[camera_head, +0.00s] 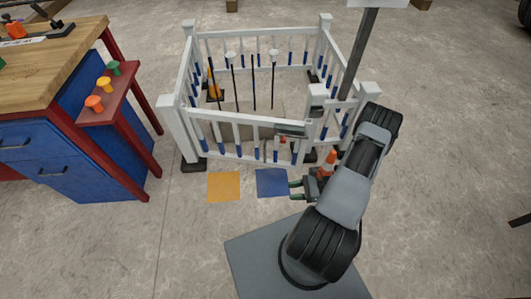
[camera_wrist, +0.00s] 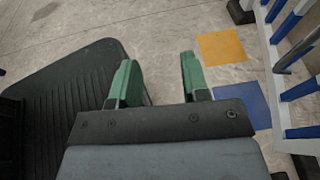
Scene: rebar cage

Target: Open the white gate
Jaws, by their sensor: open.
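A white picket enclosure with blue-banded bars stands ahead of me in the head view. Its front side, with the white gate (camera_head: 240,122), faces me; I cannot tell exactly where the gate panel ends. A grey latch-like plate (camera_head: 291,130) sits on the top rail near the front right. My gripper (camera_head: 293,190) is low in front of the enclosure, near the blue floor square, apart from the bars. In the wrist view my gripper (camera_wrist: 158,80) has its two green fingers spread with only floor between them. White and blue bars (camera_wrist: 290,75) show at the right edge.
A yellow square (camera_head: 223,186) and a blue square (camera_head: 272,182) lie flat on the floor before the enclosure. An orange cone (camera_head: 328,163) stands near my arm. A workbench (camera_head: 65,125) with blue drawers stands at the left.

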